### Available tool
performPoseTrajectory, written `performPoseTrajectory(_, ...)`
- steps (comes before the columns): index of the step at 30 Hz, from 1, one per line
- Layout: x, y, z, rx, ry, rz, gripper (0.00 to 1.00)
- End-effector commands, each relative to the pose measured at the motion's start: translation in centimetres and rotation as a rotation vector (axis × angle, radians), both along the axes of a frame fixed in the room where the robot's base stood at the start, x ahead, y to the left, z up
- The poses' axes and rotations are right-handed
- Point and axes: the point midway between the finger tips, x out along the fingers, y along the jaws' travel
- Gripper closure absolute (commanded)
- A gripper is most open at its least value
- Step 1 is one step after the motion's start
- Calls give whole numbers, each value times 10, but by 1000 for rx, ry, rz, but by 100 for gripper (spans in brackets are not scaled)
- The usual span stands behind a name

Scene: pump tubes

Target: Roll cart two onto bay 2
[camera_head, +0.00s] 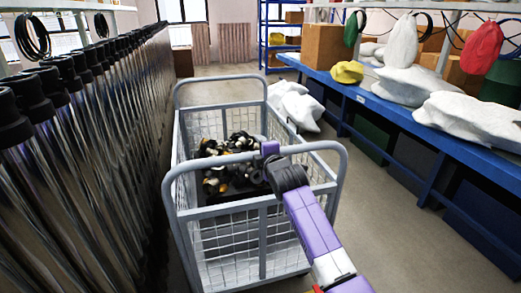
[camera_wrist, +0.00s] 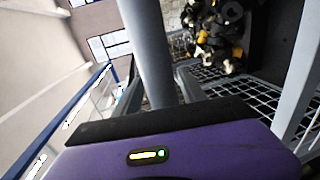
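A grey wire-mesh cart (camera_head: 262,232) stands in the aisle, with a raised tube handle (camera_head: 215,163) at its near end and another at its far end. It holds a heap of small black, white and orange parts (camera_head: 228,165). I see no number on it, so I cannot tell if it is cart two. My gripper (camera_head: 271,152) is at the near handle's top bar, right of its middle. In the wrist view a grey tube (camera_wrist: 150,50) runs down behind my purple gripper body. My fingertips are hidden there, so their closure is unclear. No bay 2 marking shows.
A long row of upright shiny tubes with black caps (camera_head: 75,110) lines the left side, close to the cart. A blue workbench (camera_head: 400,115) with white sacks runs along the right. White sacks (camera_head: 297,105) lie beside the cart's far right. Floor (camera_head: 225,70) shows clear beyond the cart.

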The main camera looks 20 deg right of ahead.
Motion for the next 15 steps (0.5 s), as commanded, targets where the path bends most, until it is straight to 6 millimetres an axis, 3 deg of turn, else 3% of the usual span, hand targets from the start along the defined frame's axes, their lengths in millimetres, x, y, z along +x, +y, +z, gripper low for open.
performPoseTrajectory(8,-7,-1,-2,0,4,-1,51)
performPoseTrajectory(15,-37,-1,6,1,2,-1,51)
